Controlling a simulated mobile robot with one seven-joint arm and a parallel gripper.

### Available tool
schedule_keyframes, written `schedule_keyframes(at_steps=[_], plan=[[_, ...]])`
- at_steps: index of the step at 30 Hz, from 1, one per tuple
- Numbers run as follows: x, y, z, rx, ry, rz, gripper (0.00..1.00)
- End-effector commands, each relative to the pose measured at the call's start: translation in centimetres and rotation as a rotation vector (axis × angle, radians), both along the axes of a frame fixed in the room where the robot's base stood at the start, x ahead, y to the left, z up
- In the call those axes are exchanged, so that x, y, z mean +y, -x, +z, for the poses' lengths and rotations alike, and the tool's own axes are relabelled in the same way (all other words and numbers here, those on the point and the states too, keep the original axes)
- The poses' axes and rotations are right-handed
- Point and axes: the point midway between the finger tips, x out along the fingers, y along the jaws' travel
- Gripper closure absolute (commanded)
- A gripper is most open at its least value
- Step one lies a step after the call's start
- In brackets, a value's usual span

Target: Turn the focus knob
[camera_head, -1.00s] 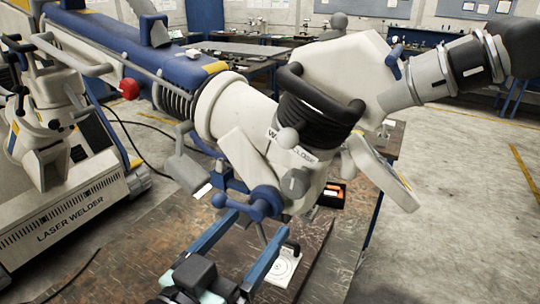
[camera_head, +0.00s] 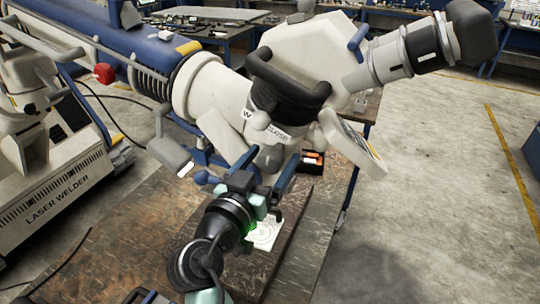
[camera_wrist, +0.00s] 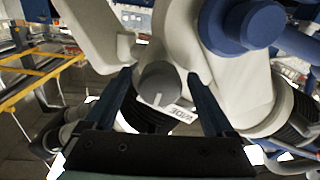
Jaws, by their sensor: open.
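The focus knob (camera_wrist: 158,84) is a short grey cylinder with a white line on its face, on the pale microscope head, beside a label (camera_wrist: 181,113) ending in "CLOSE". My gripper (camera_wrist: 160,75) is open, with one dark blue finger on each side of the knob; I cannot tell whether they touch it.
A larger blue knob (camera_wrist: 255,25) sticks out close to the right finger. A black ribbed collar (camera_head: 275,100) with handles is just above. A white plate (camera_head: 265,234) lies on the worn workbench (camera_head: 115,240) below. A laser welder (camera_head: 65,190) stands at left.

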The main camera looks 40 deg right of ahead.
Motion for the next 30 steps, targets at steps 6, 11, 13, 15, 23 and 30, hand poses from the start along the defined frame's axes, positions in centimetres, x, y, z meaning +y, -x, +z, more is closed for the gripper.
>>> schedule_keyframes(at_steps=[6,11,13,15,23,30], plan=[[0.01,-0.01,0.0,0.0,0.0,0.0,0.18],[0.04,0.0,0.01,0.0,0.001,0.0,0.47],[0.04,0.0,0.01,0.0,0.001,0.0,0.6],[0.06,-0.01,0.02,0.0,0.001,0.001,0.72],[0.07,-0.02,-0.05,-0.005,-0.001,0.001,0.96],[0.15,-0.07,-0.48,-0.072,-0.026,0.003,0.96]])
